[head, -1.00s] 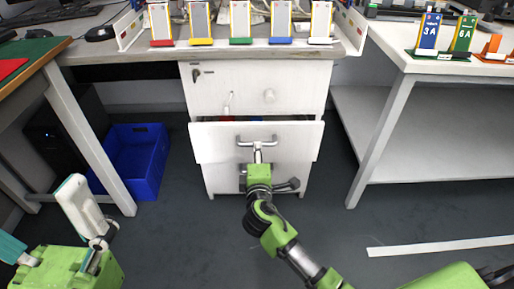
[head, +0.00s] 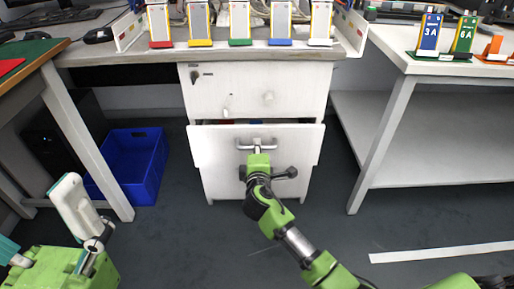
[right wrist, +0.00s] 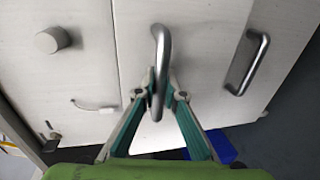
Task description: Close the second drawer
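The second drawer (head: 220,148) of the white cabinet is pulled out a little, with a dark gap along its top edge. Its silver handle (head: 271,144) faces me and shows large in the right wrist view (right wrist: 158,60). My right gripper (head: 258,148) is at this handle. In the right wrist view its teal fingers (right wrist: 161,92) converge with the bar between their tips, apparently shut on it. My left gripper (head: 82,220) is low at the left, away from the cabinet; its finger opening is not clear.
The top drawer (head: 300,85) is flush, with a round knob. A third drawer (head: 225,186) sits below. A blue bin (head: 137,160) stands on the floor left of the cabinet. Table legs stand at both sides. The floor in front is free.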

